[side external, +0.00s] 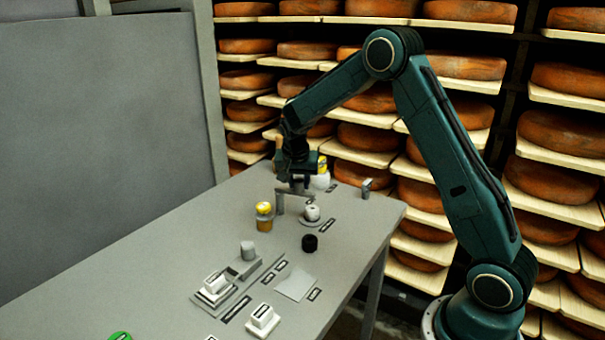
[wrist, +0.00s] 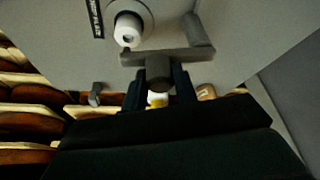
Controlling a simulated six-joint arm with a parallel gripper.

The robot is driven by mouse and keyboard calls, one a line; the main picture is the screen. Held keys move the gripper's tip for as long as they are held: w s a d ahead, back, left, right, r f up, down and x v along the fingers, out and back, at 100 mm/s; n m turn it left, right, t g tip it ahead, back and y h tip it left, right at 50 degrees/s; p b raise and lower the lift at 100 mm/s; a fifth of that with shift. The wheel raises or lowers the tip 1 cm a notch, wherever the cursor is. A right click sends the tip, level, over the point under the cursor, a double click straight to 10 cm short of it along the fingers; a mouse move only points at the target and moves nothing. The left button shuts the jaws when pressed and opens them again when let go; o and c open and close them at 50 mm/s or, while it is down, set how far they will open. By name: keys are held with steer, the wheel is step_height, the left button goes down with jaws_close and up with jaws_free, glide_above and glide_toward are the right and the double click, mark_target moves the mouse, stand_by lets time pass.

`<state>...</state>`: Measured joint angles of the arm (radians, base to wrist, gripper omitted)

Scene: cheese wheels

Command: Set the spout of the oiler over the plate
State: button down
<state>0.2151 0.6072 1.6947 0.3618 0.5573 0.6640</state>
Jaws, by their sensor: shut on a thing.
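My gripper (side external: 294,186) is shut on the grey knob (wrist: 158,68) of a grey bar, which I take to be the oiler's spout arm (wrist: 185,56). The bar runs sideways beyond my fingers. One end meets a grey upright post (side external: 280,204), on the left in the side view and on the right in the wrist view. The free end is beside a round grey plate (side external: 303,221) bearing a white ringed piece (side external: 312,212); the plate also shows in the wrist view (wrist: 146,38). I cannot tell whether the free end overlaps the plate's edge.
A yellow-topped container (side external: 264,222) stands left of the post. A black cylinder (side external: 309,243) is in front of the plate. A white bottle (side external: 321,181) is behind my gripper. Grey and white blocks (side external: 215,287) and a flat square (side external: 296,284) lie nearer. Cheese shelves stand behind.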

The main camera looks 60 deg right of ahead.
stand_by(0.4)
steer(key=c, duration=1.1)
jaws_free()
steer(key=v, duration=1.4)
steer(key=s+a+r+n+t+y, duration=0.1)
steer(key=s+a+r+n, duration=0.25)
steer(key=s, duration=0.35)
steer(key=s+a+r+n+t+y, duration=0.1)
steer(key=s+a+r+n, duration=0.25)
steer(key=s, duration=0.35)
steer(key=s+a+f+n+y, duration=0.1)
steer(key=s+a+n, duration=0.2)
steer(key=s, duration=0.5)
steer(key=s+a+f+n+t+y, duration=0.1)
steer(key=s+a, duration=0.3)
steer(key=s, duration=0.4)
steer(key=shift+a+f+n+t, duration=0.15)
steer(key=shift+f+n+t, duration=0.25)
steer(key=shift+n, duration=0.5)
